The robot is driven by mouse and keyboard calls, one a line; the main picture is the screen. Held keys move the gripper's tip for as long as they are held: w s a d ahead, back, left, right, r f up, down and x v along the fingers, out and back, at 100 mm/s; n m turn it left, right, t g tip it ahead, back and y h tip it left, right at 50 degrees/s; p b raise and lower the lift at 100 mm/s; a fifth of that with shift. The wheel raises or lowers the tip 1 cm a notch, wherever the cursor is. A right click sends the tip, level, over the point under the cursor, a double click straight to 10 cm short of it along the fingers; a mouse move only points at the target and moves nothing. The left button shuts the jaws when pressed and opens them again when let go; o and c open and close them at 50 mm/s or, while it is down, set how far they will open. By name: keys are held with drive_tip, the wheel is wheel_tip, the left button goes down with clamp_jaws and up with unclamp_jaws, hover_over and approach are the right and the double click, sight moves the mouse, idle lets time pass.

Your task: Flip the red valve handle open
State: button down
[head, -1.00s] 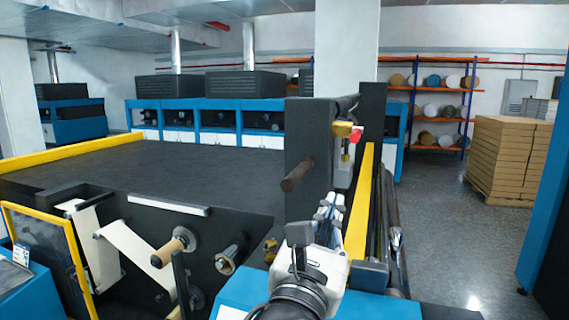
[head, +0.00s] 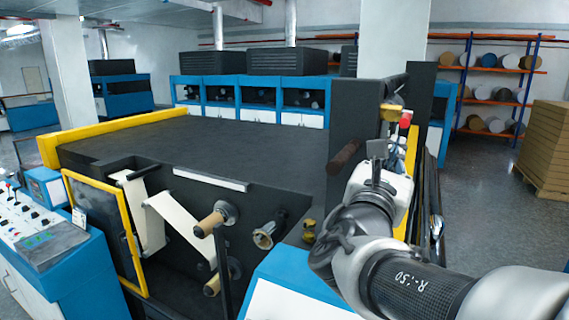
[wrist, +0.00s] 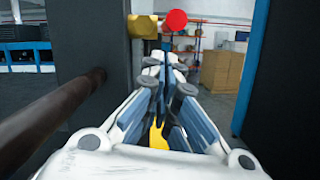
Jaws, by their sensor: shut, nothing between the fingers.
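The red valve handle (head: 406,118) is small in the head view, beside a brass-yellow valve body (head: 392,112) near the top of the dark machine post. In the wrist view the red handle (wrist: 176,21) shows as a round red end, right of the yellow valve body (wrist: 143,27). My gripper (wrist: 164,68) is shut and empty, its fingertips just below the valve in the picture. I cannot tell whether they touch it. In the head view my gripper (head: 378,150) sits below the valve, its fingers partly hidden by my wrist.
A dark brown rod (wrist: 50,120) juts out close on the left in the wrist view. The dark post (head: 352,120) stands left of the valve. A yellow rail (head: 411,150) runs behind my gripper. A dark panel (wrist: 277,80) bounds the right side of the wrist view.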

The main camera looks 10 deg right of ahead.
sight(406, 119)
drive_tip(key=shift+s+d+r, duration=0.1)
drive_tip(key=shift+d+r, duration=0.05)
drive_tip(key=shift+r, duration=0.55)
drive_tip(key=shift+s, duration=0.1)
drive_tip(key=shift+r+p, duration=0.1)
drive_tip(key=shift+p, duration=0.2)
drive_tip(key=shift+s+r+g+y+p, duration=0.1)
drive_tip(key=shift+r+g+y+p, duration=0.2)
drive_tip(key=shift+p, duration=0.65)
